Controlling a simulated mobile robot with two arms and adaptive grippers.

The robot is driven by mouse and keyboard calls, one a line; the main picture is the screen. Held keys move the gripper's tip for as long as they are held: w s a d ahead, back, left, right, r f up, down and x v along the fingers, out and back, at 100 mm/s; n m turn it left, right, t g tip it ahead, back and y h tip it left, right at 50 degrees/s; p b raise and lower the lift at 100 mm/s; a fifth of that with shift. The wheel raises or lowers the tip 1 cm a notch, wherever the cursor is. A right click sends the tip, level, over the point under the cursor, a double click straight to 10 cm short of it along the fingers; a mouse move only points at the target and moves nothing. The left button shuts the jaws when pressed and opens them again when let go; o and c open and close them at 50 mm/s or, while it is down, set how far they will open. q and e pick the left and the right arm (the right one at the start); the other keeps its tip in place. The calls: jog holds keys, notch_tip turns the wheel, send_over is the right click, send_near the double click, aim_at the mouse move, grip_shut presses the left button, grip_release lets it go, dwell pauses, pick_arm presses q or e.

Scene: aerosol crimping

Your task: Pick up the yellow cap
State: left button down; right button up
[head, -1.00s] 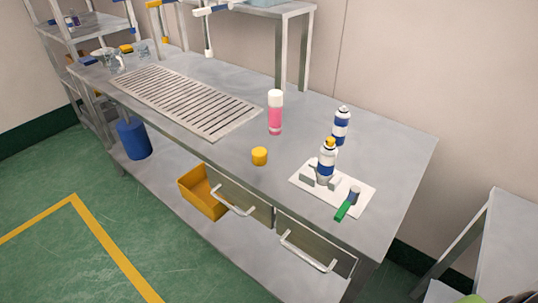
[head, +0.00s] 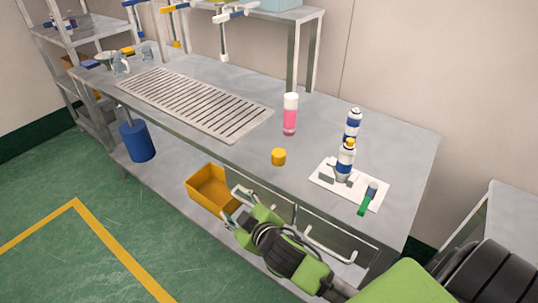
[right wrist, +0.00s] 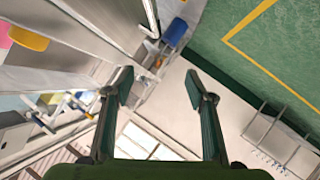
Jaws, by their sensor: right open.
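The yellow cap (head: 278,157) stands on the grey metal table near its front edge, left of the crimping fixture. A yellow shape at the upper left of the right wrist view (right wrist: 28,38) looks like the same cap. My right gripper (head: 234,206) is open and empty in front of the table, by the drawer handles, lower and left of the cap. Its two fingers are spread wide in the right wrist view (right wrist: 158,90), with nothing between them. My left gripper is not in view.
A pink bottle with a white top (head: 290,114) stands behind the cap. A white fixture plate (head: 326,181) holds a yellow-topped can (head: 345,160); another can (head: 352,124) stands behind. A slotted grille (head: 190,103) lies left. A yellow bin (head: 208,190) sits below.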

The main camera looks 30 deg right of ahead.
jog(key=w+a+r+n+t+y, duration=0.2)
jog(key=w+r+n, duration=0.1)
jog(key=r, duration=0.3)
jog(key=w+a+r+n+t+y, duration=0.2)
jog(key=w+r, duration=0.1)
jog(key=r, duration=0.4)
jog(key=s+a+r+n+g+y, duration=0.1)
jog(key=a+r+n+g+y, duration=0.2)
jog(key=a+r+n+y, duration=0.95)
jog(key=n+g+h, duration=1)
jog(key=n+h, duration=0.4)
jog(key=h, duration=0.2)
send_near(280, 152)
jog(key=shift+y, duration=0.25)
jog(key=p+x, duration=0.2)
jog(key=x, duration=0.2)
jog(key=shift+f, duration=0.3)
jog(key=p+x, duration=0.2)
jog(key=x, duration=0.3)
jog(key=shift+w+d+f, duration=0.1)
jog(key=shift+w+f, duration=0.15)
jog(key=shift+f, duration=0.1)
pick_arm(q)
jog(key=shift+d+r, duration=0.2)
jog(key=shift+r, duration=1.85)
pick_arm(e)
jog(key=c, duration=0.8)
